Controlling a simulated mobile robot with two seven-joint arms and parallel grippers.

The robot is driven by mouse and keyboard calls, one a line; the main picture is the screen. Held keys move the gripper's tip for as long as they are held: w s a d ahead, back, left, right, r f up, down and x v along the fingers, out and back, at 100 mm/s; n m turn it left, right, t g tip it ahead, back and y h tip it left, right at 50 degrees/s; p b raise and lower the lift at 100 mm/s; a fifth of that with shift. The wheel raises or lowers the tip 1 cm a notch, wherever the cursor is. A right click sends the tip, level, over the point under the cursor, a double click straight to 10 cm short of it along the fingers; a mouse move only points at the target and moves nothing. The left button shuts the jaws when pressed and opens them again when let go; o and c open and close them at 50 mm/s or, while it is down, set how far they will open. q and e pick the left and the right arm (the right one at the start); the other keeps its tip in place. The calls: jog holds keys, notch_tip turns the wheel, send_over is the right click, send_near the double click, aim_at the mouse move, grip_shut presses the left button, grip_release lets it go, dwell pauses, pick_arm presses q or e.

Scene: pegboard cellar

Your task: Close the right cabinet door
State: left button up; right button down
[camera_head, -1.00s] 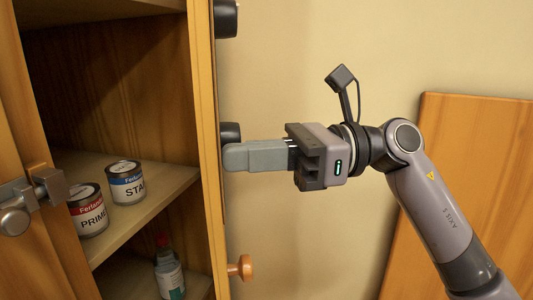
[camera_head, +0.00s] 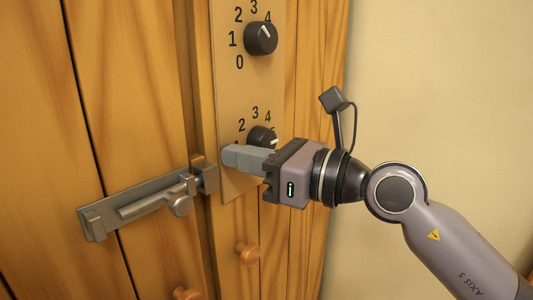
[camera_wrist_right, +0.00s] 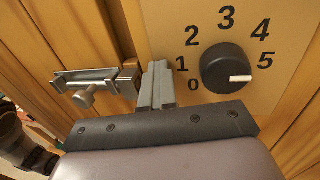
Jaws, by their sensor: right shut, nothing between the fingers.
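The right cabinet door (camera_head: 303,105) is wooden and now lies about flush beside the left door (camera_head: 140,100); no gap into the cabinet shows. A plate with two black dials covers part of it, and a wooden knob (camera_head: 248,253) sits below. My right gripper (camera_head: 232,156) is shut and empty, its fingertips at the door's plate, left of the lower dial (camera_head: 262,138). In the right wrist view the shut fingers (camera_wrist_right: 159,72) point at the plate beside the dial (camera_wrist_right: 228,68); whether they touch is unclear.
A metal slide bolt (camera_head: 150,203) is mounted on the left door, with its catch (camera_head: 204,175) at the seam near my fingertips. Another wooden knob (camera_head: 187,293) is below. A bare wall (camera_head: 430,90) lies to the right.

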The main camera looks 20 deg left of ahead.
jog(key=shift+a+r+t, duration=0.2)
jog(key=shift+t, duration=0.1)
dwell(0.5)
